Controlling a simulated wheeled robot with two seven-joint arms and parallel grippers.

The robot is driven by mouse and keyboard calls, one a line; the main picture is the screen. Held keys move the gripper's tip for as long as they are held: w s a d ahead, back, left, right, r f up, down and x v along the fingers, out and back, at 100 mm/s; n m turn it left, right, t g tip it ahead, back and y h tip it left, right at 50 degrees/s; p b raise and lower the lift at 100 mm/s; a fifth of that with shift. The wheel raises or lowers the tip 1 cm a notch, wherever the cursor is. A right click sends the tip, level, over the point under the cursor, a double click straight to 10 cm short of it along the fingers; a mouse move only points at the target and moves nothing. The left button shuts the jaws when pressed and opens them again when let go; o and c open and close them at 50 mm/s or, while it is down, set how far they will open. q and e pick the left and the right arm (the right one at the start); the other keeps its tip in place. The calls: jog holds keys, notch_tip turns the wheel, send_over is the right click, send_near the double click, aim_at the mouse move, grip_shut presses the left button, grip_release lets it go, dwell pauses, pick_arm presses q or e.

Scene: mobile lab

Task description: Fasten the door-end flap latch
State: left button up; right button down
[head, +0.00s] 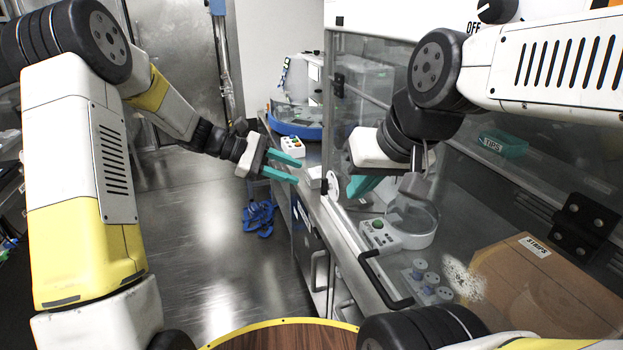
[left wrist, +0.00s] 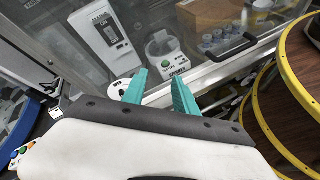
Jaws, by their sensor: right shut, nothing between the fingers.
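A white round disc (head: 329,184) with a dark mark sits at the near lower corner of the clear enclosure front; it may be the flap latch, but I cannot tell whether it is fastened. It also shows in the left wrist view (left wrist: 119,89), partly behind a finger. My left gripper (head: 283,167) has its teal fingers spread and empty, a little left of the disc in the head view. Its fingers (left wrist: 158,84) also show apart in the left wrist view. My right gripper (head: 364,187) is shut and empty, just right of the disc, partly hidden by its own arm.
The clear front panel (head: 470,190) carries a dark bar handle (head: 385,285). Behind it are a green-button device (head: 381,234), a round clear vessel (head: 411,222) and a STRIPS box (head: 540,285). A blue-based machine (head: 297,126) stands beyond.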

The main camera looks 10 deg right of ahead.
aim_at(326, 187)
pick_arm(q)
jog(key=w+d+f+n+t+h, duration=0.2)
jog(key=w+f+n+t+h, duration=0.25)
jog(key=w+f+n, duration=0.65)
jog(key=w+d+f+m, duration=0.2)
jog(key=d, duration=0.5)
jog(key=shift+d+g, duration=0.35)
jog(key=shift+f+h, duration=0.1)
jog(key=shift+h, duration=0.15)
jog(key=shift+c, duration=0.4)
grip_shut()
